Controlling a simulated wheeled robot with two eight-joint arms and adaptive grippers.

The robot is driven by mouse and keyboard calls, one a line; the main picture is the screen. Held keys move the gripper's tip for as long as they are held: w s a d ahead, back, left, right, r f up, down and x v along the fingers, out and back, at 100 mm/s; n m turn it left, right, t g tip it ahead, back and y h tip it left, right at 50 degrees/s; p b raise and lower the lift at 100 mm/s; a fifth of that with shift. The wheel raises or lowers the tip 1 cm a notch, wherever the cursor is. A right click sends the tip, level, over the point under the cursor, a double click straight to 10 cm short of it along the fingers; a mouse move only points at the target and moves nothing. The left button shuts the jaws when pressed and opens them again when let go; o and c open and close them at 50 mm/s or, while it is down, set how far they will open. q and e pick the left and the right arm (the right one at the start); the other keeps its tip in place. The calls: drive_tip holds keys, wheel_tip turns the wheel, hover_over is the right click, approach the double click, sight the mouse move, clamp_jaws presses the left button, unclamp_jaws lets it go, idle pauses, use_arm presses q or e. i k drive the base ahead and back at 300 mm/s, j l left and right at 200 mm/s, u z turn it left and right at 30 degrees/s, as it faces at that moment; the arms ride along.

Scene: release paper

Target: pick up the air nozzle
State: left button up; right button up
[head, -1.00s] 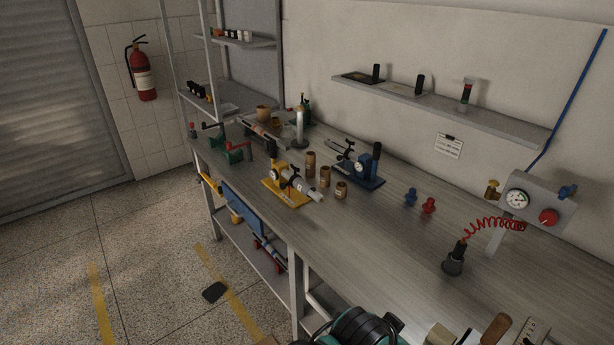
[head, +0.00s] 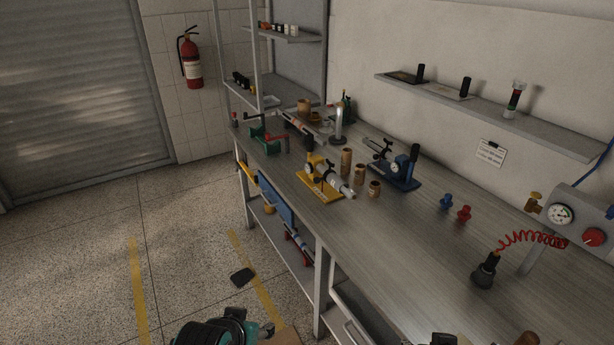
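The air nozzle (head: 485,272) looks like the dark, tapered piece standing on the bench at the right in the head view. A red coiled hose (head: 530,238) runs from it to the regulator unit on the wall side. No gripper fingers can be made out. A rounded teal and black part at the bottom edge appears to be a piece of one of my arms. It is cut off by the frame and well left of the nozzle.
The grey workbench (head: 420,245) is bare left of the nozzle. Blue (head: 446,202) and red (head: 464,213) fittings stand behind it. The regulator (head: 575,215) has a gauge and red knob. A yellow fixture (head: 320,190) and blue fixture (head: 400,172) stand farther back. A shelf (head: 530,128) hangs above.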

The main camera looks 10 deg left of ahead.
sight(489, 266)
drive_tip(key=u, duration=0.2)
drive_tip(key=z, duration=1.35)
drive_tip(key=i+j, duration=0.1)
drive_tip(key=j, duration=0.35)
drive_tip(key=z, duration=0.05)
